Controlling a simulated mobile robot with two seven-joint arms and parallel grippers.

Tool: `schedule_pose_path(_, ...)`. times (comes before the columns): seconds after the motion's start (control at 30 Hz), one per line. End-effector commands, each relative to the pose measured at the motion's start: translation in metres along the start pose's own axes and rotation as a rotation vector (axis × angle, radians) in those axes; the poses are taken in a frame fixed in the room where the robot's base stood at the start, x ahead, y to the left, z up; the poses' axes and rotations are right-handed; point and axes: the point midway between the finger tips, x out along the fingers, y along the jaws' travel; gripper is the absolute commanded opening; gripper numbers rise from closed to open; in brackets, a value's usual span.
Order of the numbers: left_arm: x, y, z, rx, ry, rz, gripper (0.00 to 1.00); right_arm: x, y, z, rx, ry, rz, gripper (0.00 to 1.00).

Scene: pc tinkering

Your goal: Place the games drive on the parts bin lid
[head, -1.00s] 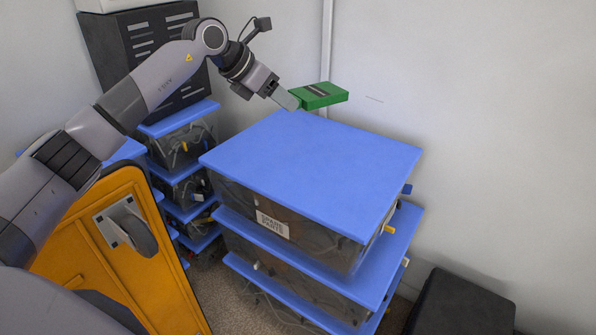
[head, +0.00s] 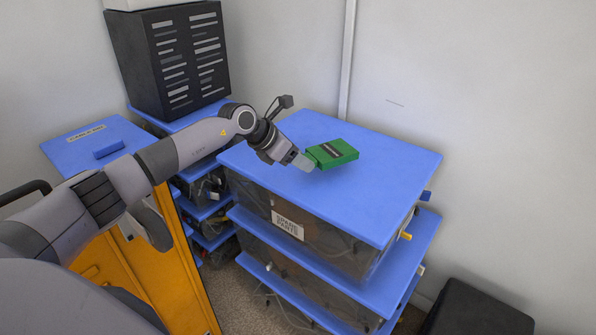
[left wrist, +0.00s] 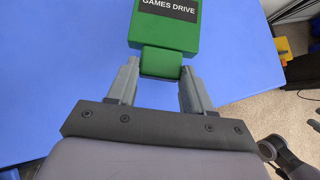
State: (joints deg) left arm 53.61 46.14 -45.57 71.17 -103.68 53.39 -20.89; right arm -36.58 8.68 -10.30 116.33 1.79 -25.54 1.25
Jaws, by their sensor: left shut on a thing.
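The games drive (head: 338,153) is a green box with a black label. It is over the blue parts bin lid (head: 385,170) in the head view, toward the lid's back left part. My left gripper (head: 308,162) is shut on the near end of the drive. In the left wrist view the games drive (left wrist: 165,28) shows its label, and the left gripper's fingers (left wrist: 158,80) grip its narrower green end. The blue lid (left wrist: 55,80) lies below. I cannot tell whether the drive touches the lid. My right gripper is not in view.
The lidded bin, labelled for spare parts (head: 288,224), tops a stack of clear bins. Other blue-lidded bins stand behind left, with a black slotted case (head: 170,60) on top. A black box (head: 478,308) stands at lower right. Most of the lid is clear.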

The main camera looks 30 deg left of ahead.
Motion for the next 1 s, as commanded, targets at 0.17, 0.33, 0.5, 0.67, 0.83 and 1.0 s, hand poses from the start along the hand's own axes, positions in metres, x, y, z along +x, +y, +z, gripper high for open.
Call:
schedule_pose_path(0.17,0.019,0.0,-0.019,-0.003,0.002,-0.002,0.12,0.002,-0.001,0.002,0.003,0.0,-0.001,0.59)
schedule_pose_path(0.33,0.027,0.0,-0.027,0.0,-0.002,0.0,0.12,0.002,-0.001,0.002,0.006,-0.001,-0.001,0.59)
schedule_pose_path(0.5,0.027,0.0,-0.026,0.0,-0.002,0.0,0.12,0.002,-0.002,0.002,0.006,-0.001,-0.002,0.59)
schedule_pose_path(0.67,0.028,0.0,-0.029,0.0,0.001,0.0,0.7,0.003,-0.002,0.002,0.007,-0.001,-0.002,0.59)
schedule_pose_path(0.83,0.028,0.0,-0.029,0.0,0.002,0.0,0.76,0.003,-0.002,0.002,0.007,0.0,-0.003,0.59)
schedule_pose_path(1.0,0.027,0.0,-0.028,0.0,0.001,0.0,0.76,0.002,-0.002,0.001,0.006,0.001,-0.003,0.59)
